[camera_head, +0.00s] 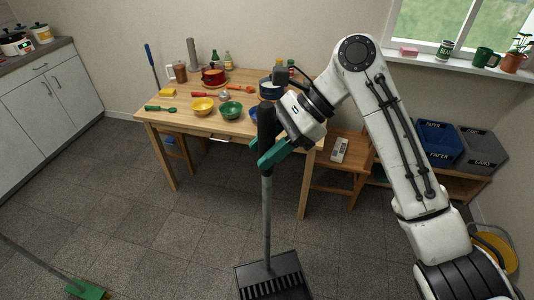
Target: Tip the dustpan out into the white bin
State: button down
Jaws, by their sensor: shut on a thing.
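The dustpan (267,215) hangs roughly upright in front of the table. Its grey shaft runs down to a dark pan (270,279) with a ribbed edge, low over or on the floor; I cannot tell whether it touches. The frame's bottom edge cuts the pan off, and I cannot make out any contents. No white bin shows in this view.
A wooden table (180,124) with bowls and pots stands behind the dustpan, a chair (345,179) to its right. Blue (440,145) and grey (481,150) bins stand at the right. A green broom head (86,290) lies at lower left. The tiled floor between is clear.

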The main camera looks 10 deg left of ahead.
aim_at(267, 124)
jog(key=shift+r, duration=2.85)
